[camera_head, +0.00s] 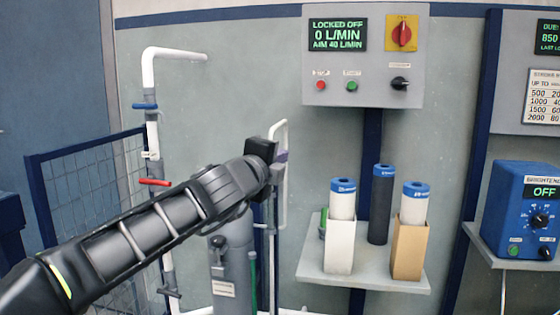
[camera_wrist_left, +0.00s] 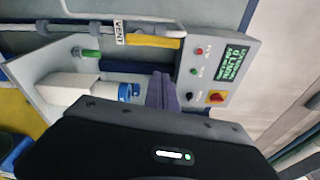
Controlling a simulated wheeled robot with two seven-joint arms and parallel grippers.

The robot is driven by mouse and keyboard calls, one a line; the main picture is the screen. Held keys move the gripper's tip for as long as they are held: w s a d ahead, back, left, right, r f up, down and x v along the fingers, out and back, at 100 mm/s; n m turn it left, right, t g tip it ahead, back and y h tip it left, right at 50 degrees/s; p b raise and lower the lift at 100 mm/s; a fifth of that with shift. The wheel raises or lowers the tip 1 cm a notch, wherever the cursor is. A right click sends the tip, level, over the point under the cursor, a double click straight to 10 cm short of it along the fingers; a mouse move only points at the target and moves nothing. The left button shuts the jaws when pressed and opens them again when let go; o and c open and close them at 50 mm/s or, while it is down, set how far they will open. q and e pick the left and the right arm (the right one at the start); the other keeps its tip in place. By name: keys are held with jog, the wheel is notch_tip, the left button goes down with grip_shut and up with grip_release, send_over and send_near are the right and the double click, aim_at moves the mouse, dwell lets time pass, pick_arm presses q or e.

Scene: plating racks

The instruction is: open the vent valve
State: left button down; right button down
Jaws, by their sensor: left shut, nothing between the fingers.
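A tag reading VENT (camera_wrist_left: 120,30) hangs on a white pipe (camera_wrist_left: 70,29) in the left wrist view. A yellow piece (camera_wrist_left: 152,41) lies along the pipe beside the tag; I cannot tell whether it is the valve's handle. My left gripper (camera_head: 280,157) is shut and empty in the head view, in front of the white pipe bend above the grey housing (camera_head: 236,258). Its closed fingers also show in the left wrist view (camera_wrist_left: 161,90), apart from the tag. The gripper hides part of the pipework in the head view. My right gripper is not in view.
At left a white pipe carries a blue handle (camera_head: 145,106) and a red handle (camera_head: 154,182). A shelf (camera_head: 350,280) holds blue-capped cartridges right of my gripper. The control panel (camera_head: 362,55) reads LOCKED OFF, 0 L/MIN. A blue box (camera_head: 519,208) reads OFF.

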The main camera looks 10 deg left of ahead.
pick_arm(q)
jog(key=v, duration=1)
jog(key=shift+s+d, duration=0.2)
jog(key=shift+d, duration=0.05)
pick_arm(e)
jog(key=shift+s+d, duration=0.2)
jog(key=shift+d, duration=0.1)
pick_arm(q)
jog(key=shift+f, duration=0.1)
